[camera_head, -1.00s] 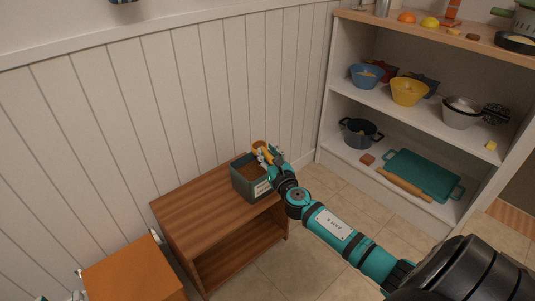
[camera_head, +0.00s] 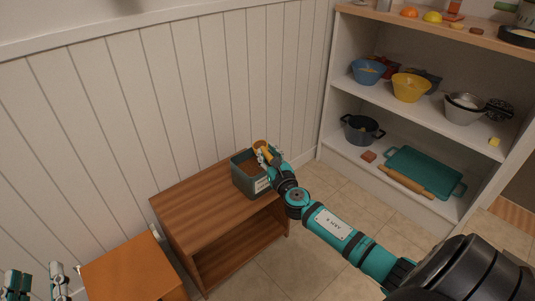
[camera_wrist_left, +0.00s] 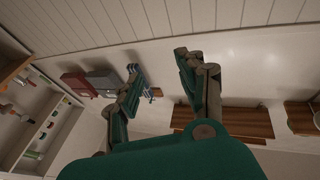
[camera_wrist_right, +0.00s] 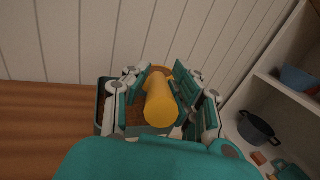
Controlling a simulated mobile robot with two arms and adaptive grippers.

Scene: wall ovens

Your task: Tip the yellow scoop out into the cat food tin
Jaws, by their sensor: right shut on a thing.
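The cat food tin (camera_head: 248,184) is a dark grey-green open box with a pale label, standing on the right end of the wooden cabinet top. Brown contents show inside it. The yellow scoop (camera_head: 260,146) is at the tin's back right rim. My right gripper (camera_head: 267,155) is shut on the scoop over the tin's right side. In the right wrist view the scoop's handle (camera_wrist_right: 160,104) points toward the camera between the fingers, and its bowl is mostly hidden. My left gripper (camera_head: 35,275) is at the lower left of the head view. Its fingers are apart and empty in the left wrist view (camera_wrist_left: 160,85).
The wooden cabinet (camera_head: 180,204) has free room on its top left of the tin. A white wall stands close behind. An orange-brown cabinet (camera_head: 130,270) stands at front left. A white shelf (camera_head: 345,100) with bowls and pots is at the right.

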